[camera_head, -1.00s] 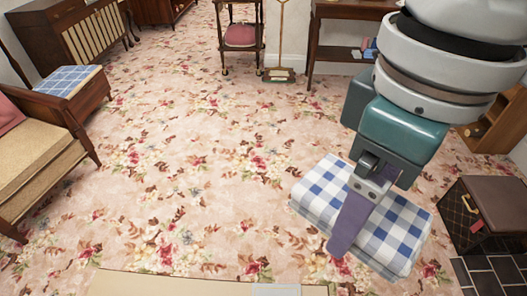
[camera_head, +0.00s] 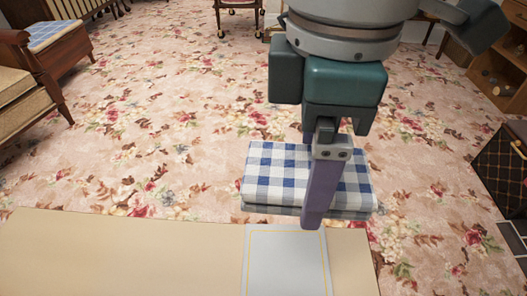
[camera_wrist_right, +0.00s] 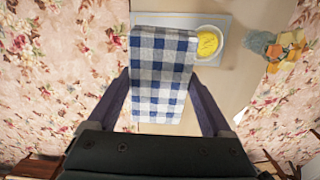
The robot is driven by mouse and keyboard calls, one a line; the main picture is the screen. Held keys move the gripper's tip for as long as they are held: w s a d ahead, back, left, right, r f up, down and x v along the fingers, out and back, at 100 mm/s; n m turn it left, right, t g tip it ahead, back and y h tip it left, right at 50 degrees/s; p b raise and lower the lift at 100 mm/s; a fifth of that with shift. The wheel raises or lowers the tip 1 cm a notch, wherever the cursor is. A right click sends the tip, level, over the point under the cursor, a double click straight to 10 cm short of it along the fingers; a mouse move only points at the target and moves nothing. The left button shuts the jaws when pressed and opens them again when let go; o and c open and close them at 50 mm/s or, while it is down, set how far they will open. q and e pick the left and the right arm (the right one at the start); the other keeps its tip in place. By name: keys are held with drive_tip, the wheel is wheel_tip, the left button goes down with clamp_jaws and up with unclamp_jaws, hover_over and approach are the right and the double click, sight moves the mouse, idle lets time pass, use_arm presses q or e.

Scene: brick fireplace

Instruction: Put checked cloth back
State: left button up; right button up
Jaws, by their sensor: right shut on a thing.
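The folded blue-and-white checked cloth (camera_head: 275,175) is held in my right gripper (camera_head: 320,215), above the floor and close to the far edge of a tan tabletop in the head view. One purple finger hides part of it there. In the right wrist view the cloth (camera_wrist_right: 160,75) lies between the two fingers of my right gripper (camera_wrist_right: 165,98), one at each side. A pale grey mat with a yellow line (camera_head: 285,265) lies on the tan tabletop (camera_head: 120,255). My left gripper is not in view.
A wooden seat with a blue checked top (camera_head: 55,35) and an armchair (camera_head: 25,85) are at left. A brown patterned box (camera_head: 500,170) is at right.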

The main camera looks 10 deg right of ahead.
wheel_tip(320, 180, down, 3)
drive_tip(key=shift+w+a+r+n+b, duration=0.15)
drive_tip(key=shift+n+b, duration=0.15)
drive_tip(key=shift+b, duration=0.45)
use_arm(q)
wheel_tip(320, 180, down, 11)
drive_tip(key=b, duration=0.8)
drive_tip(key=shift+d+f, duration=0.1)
use_arm(e)
hover_over(288, 267)
wheel_tip(288, 267, down, 16)
drive_tip(key=shift+r, duration=0.1)
use_arm(q)
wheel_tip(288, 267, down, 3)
drive_tip(key=b, duration=0.3)
use_arm(e)
wheel_tip(288, 267, down, 4)
drive_tip(key=shift+f, duration=0.2)
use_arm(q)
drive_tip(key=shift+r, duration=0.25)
use_arm(e)
drive_tip(key=shift+r, duration=0.1)
drive_tip(key=o, duration=1)
